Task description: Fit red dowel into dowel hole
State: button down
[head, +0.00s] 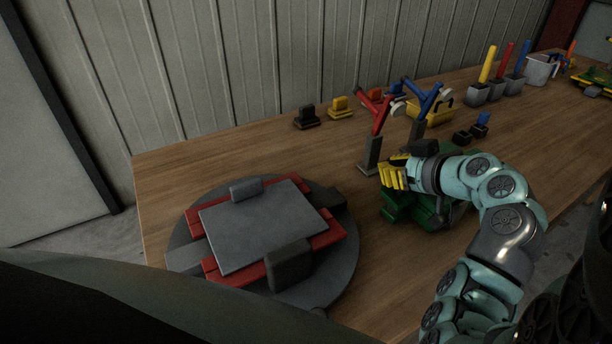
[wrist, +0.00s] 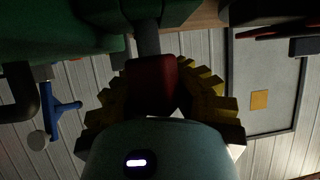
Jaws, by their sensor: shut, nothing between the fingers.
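What looks like the red dowel (head: 507,56) stands upright in a grey holder at the back right, between a yellow and a blue stick. My gripper (head: 391,173) has yellow fingers and is over the green block (head: 415,208), far from the red stick. It is shut and empty. In the wrist view my gripper (wrist: 165,95) has a dark red shape behind its fingers, likely the red forked tool (head: 379,115) on its grey stand. I cannot make out a dowel hole in either view.
A round grey turntable (head: 345,262) carries a grey plate (head: 258,228) and red bars at front left. A blue forked tool (head: 424,100), a yellow basket (head: 440,112) and small black and yellow blocks stand behind. The table between turntable and back blocks is free.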

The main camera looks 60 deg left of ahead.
jog(key=shift+f+b, duration=0.85)
jog(key=shift+f, duration=0.1)
jog(key=c, duration=1.1)
grip_release()
jog(key=shift+o, duration=0.2)
jog(key=shift+w+d+r, duration=0.1)
jog(key=shift+d+r, duration=0.25)
jog(key=shift+d, duration=0.1)
jog(key=v, duration=1.1)
